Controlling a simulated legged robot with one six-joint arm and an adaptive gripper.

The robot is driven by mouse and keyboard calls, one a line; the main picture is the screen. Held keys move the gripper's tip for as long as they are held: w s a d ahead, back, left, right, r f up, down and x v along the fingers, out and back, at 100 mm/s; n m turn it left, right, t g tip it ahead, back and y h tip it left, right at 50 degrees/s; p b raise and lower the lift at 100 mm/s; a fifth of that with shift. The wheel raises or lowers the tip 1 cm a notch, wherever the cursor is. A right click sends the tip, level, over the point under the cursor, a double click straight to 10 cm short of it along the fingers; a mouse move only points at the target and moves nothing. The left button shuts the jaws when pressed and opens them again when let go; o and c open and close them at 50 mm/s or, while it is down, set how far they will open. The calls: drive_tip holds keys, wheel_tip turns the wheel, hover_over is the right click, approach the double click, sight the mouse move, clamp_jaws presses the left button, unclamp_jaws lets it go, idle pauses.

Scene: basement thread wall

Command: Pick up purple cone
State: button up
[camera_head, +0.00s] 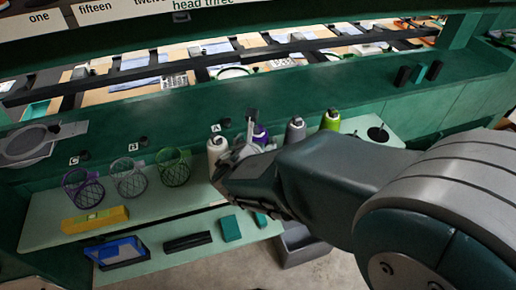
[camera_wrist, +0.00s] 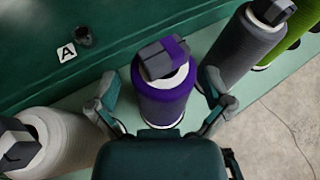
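The purple cone (camera_wrist: 163,100) stands upright on the pale green shelf, a spool of purple thread with a dark grey block-like top. In the wrist view it sits between the two spread fingers of my gripper (camera_wrist: 160,104), with gaps showing on both sides. In the head view only a small part of the purple cone (camera_head: 261,134) shows; my gripper (camera_head: 240,152) and arm hide the rest. The gripper is open around the cone. A white cone (camera_head: 216,147) stands to its left, and a grey cone (camera_head: 296,130) and a green cone (camera_head: 331,121) to its right.
Three wire cups, purple (camera_head: 83,188), grey (camera_head: 129,178) and green (camera_head: 173,167), stand left on the shelf. A yellow box (camera_head: 95,220) lies in front of them. The green back wall (camera_wrist: 110,35) rises close behind the cones. A grey bin (camera_head: 300,244) stands on the floor.

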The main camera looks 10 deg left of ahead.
drive_tip(key=shift+d, duration=0.1)
drive_tip(key=c, duration=1.2)
drive_tip(key=shift+o, duration=0.2)
drive_tip(key=shift+r, duration=0.15)
